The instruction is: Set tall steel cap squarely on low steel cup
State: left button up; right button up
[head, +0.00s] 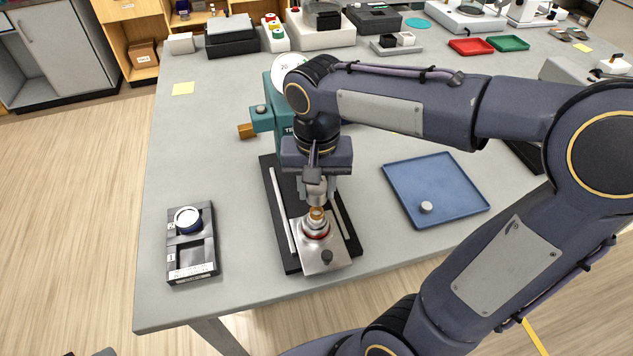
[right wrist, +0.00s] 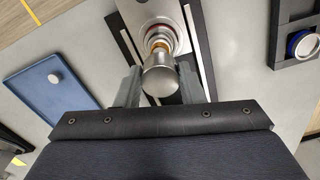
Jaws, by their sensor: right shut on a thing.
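The tall steel cap (head: 316,190) is a shiny cylinder between the fingers of my right gripper (head: 317,188), which is shut on it. In the right wrist view the cap (right wrist: 159,80) shows end-on between the grey fingers. Below it, an orange-gold part (head: 316,213) shows over the low steel cup (head: 315,229), which has a red ring and stands on a steel plate. The cap appears above the cup and roughly in line; whether they touch I cannot tell. Only small bits, perhaps of my left gripper (head: 105,352), show at the bottom left edge.
A teal press (head: 262,116) with a dial stands close behind on a black base. A black two-place holder (head: 193,262) with a white-topped blue round part is left. A blue tray (head: 440,180) with a small grey disc is right. Bare table lies between.

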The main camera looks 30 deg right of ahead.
aim_at(317, 212)
jog(key=shift+f+b, duration=0.75)
jog(key=shift+f, duration=0.65)
dwell(0.8)
jog(key=shift+f+b, duration=1.2)
jog(key=shift+f, duration=0.7)
jog(key=o, duration=1)
jog(key=shift+r, duration=0.1)
jog(key=shift+o, duration=0.2)
notch_tip(317, 212, up, 8)
jog(key=shift+f+p, duration=0.1)
jog(key=shift+p, duration=0.2)
jog(key=shift+s+f, duration=0.1)
